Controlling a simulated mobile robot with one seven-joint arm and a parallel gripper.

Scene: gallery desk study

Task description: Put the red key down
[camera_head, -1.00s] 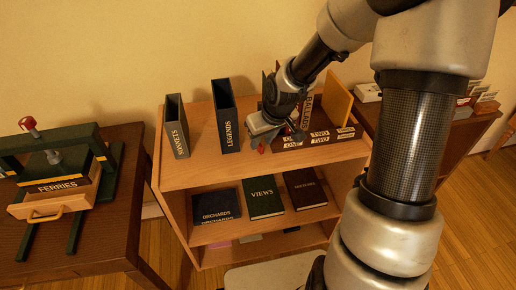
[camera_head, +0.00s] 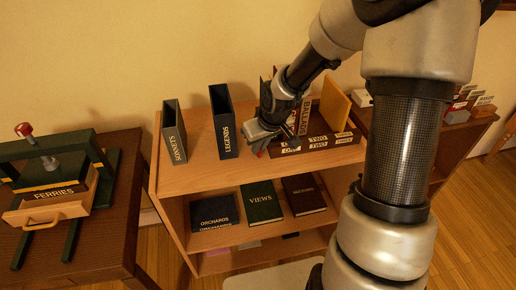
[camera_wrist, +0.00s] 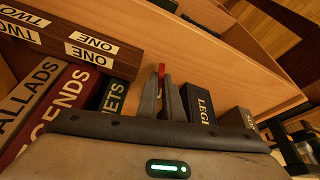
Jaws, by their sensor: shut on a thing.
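The red key (camera_wrist: 161,71) shows as a small red piece between my fingertips in the wrist view. My gripper (camera_wrist: 164,88) is shut on it; the fingers hide most of the key. In the head view my gripper (camera_head: 262,145) is at the bookcase's top board (camera_head: 205,176), between the dark LEGENDS slipcase (camera_head: 223,122) and the brown rack marked ONE and TWO (camera_head: 319,144). A bit of red shows beneath it. I cannot tell whether the key touches the board.
A grey SONNETS slipcase (camera_head: 174,132) stands further left. Books such as VIEWS (camera_head: 261,203) lie on the shelf below. A desk with a green press (camera_head: 95,147) is at left. The top board's front strip is clear.

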